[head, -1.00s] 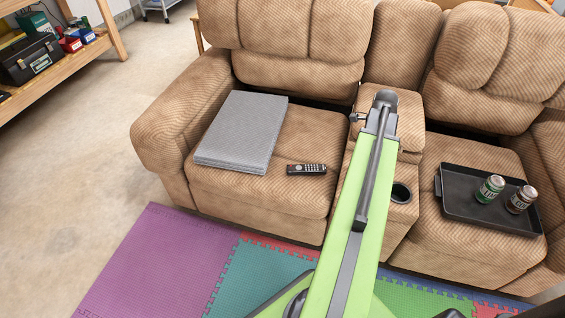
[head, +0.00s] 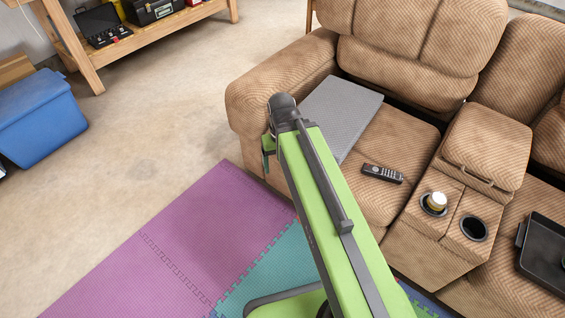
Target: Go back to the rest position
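My green arm reaches up through the middle of the head view, its dark end joint over the left part of the sofa. Only a small part of my gripper (head: 267,147) shows below that joint, at the sofa's front left corner. Its fingers are too hidden to tell whether they are open or shut, and I see nothing held there.
The brown sofa (head: 400,135) bears a grey folded pad (head: 343,105) and a remote (head: 382,173). A can (head: 435,203) stands in the left cup holder; a black tray (head: 545,255) is at right. A blue bin (head: 38,118) stands left. Floor between is clear.

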